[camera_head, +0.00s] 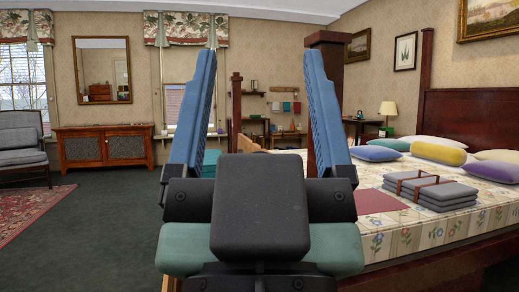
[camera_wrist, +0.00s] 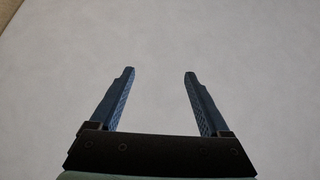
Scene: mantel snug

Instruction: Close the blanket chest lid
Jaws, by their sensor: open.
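My gripper (camera_head: 258,55) fills the middle of the head view, with its two blue fingers pointing up and wide apart. In the wrist view, my gripper (camera_wrist: 160,74) is open with nothing between its fingers, against a plain pale surface that looks like the ceiling. I cannot make out a blanket chest or its lid for certain. A small teal patch (camera_head: 210,157) shows behind the left finger, but I cannot tell what it is. My gripper hides much of the middle of the room.
A bed (camera_head: 432,226) with pillows and folded grey blankets (camera_head: 433,189) takes up the right side. A wooden cabinet (camera_head: 105,146) stands at the far wall, with a grey armchair (camera_head: 22,150) at the far left. Green carpet (camera_head: 100,235) is open at the left, beside a red rug (camera_head: 25,207).

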